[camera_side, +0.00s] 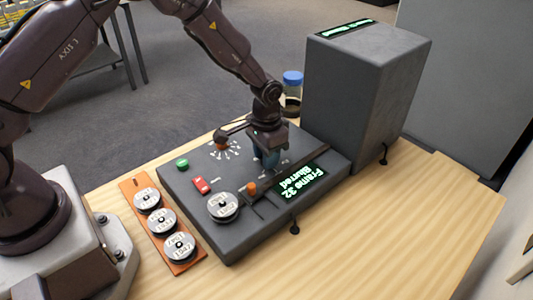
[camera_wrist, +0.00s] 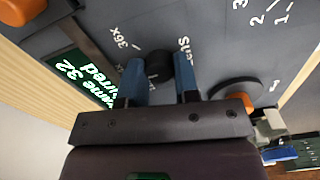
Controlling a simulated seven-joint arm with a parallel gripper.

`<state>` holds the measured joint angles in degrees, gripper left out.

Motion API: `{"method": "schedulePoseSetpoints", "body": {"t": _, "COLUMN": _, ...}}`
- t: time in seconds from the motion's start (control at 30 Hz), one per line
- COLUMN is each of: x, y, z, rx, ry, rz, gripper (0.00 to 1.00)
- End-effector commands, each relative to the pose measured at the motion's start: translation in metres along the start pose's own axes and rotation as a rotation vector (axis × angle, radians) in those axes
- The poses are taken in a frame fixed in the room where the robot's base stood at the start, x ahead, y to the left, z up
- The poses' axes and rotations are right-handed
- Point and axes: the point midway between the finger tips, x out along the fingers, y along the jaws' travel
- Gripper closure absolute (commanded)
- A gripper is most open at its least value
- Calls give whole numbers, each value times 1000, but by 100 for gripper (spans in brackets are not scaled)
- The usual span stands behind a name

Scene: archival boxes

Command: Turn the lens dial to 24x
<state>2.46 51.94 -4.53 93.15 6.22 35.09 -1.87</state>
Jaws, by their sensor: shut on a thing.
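The lens dial (camera_wrist: 158,62) is a small dark round knob on the grey machine's top, with a "36x" mark beside it in the wrist view. My gripper (camera_side: 266,158) is over the console, and its blue fingers (camera_wrist: 159,80) are shut on the dial from both sides. The dial is hidden behind the fingers in the side view. The other scale marks near it are partly covered, so I cannot read its setting. The display (camera_side: 301,181) on the console (camera_side: 240,228) reads "Frame 32 Blurred".
A green button (camera_side: 182,163), a red switch (camera_side: 201,185), an orange knob (camera_side: 251,188) and a reel (camera_side: 223,207) are on the console. A tall grey box (camera_side: 350,90) stands behind. An orange rack (camera_side: 186,266) holds reels.

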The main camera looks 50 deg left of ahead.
Motion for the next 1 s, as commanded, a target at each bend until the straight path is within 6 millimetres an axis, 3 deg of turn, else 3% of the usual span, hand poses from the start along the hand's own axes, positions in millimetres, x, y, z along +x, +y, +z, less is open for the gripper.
{"method": "schedulePoseSetpoints", "body": {"t": 0.57, "x": -1, "y": 0, "z": 1, "rx": 28, "ry": -5, "rz": 0, "gripper": 95}}
{"method": "schedulePoseSetpoints", "body": {"t": 0.6, "x": -1, "y": 0, "z": 1, "rx": 27, "ry": -4, "rz": 0, "gripper": 62}}
{"method": "schedulePoseSetpoints", "body": {"t": 0.67, "x": -1, "y": 0, "z": 1, "rx": 27, "ry": -4, "rz": 0, "gripper": 48}}
{"method": "schedulePoseSetpoints", "body": {"t": 1.0, "x": -3, "y": 0, "z": 0, "rx": 27, "ry": 0, "rz": 0, "gripper": 45}}
